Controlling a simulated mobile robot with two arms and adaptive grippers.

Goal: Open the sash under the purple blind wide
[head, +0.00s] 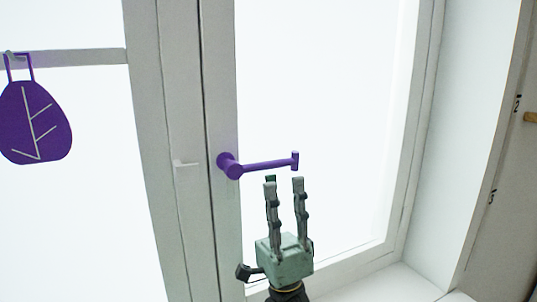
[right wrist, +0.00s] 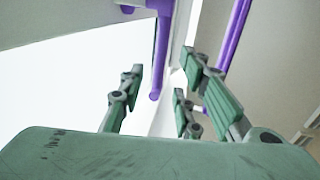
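The window sash (head: 222,255) has a pale frame and a bright pane, and it looks shut in the head view. Its purple handle (head: 265,164) lies level, pointing right from its round base. My right gripper (head: 284,181) is just below the handle's free end, fingers up and spread, with nothing between them. In the right wrist view a purple bar, apparently the handle (right wrist: 157,55), shows beyond and between the open fingers (right wrist: 160,82); contact cannot be told. No purple blind is clearly visible. My left gripper is out of view.
A purple leaf-shaped hanging (head: 35,122) hangs from a bar on the left pane. A small white handle (head: 186,164) sits on the neighbouring frame. The pale window reveal (head: 470,130) stands at right. A long purple bar (right wrist: 236,35) shows in the right wrist view.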

